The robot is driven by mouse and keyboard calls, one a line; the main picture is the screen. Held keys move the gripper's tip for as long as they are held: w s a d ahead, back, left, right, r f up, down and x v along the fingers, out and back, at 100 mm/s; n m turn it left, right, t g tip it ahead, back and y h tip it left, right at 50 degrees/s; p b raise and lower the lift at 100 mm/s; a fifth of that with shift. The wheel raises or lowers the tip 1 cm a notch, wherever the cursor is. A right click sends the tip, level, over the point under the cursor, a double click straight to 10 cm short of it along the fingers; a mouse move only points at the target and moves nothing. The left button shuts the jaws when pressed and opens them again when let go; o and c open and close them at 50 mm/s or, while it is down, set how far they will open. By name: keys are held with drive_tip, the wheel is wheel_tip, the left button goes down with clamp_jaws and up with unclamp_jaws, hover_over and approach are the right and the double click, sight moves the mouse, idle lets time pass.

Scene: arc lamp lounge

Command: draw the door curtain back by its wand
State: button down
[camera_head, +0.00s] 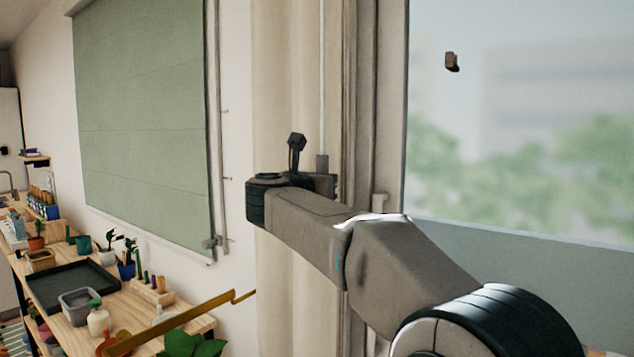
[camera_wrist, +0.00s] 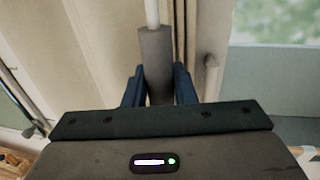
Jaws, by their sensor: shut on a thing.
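The door curtain (camera_head: 287,95) is a cream cloth hanging in folds, bunched in a narrow band at the left side of the glass door (camera_head: 520,130). The wand is a thin pale rod (camera_head: 322,80) with a thicker grey grip (camera_wrist: 155,52) at its lower end. In the wrist view my gripper (camera_wrist: 160,88) has its two dark blue fingers on either side of the grey grip, shut on it. The wand hangs upright.
A green blind (camera_head: 140,120) covers the window to the left. Below it a wooden bench (camera_head: 180,323) holds a dark tray (camera_head: 72,287), plants and bottles. A brass-coloured bar (camera_head: 180,322) slants across its front. The glass to the right is uncovered.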

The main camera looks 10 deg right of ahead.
drive_tip(key=shift+a+r, duration=0.1)
drive_tip(key=shift+r, duration=0.15)
drive_tip(key=c, duration=1.3)
unclamp_jaws()
drive_tip(key=shift+o, duration=0.3)
drive_tip(key=shift+w+f, duration=0.15)
drive_tip(key=shift+w, duration=0.05)
drive_tip(key=shift+s, duration=0.1)
drive_tip(key=b+v, duration=0.3)
drive_tip(key=v, duration=1)
drive_tip(key=shift+s+a, duration=0.25)
drive_tip(key=shift+s, duration=0.05)
drive_tip(key=shift+f, duration=0.1)
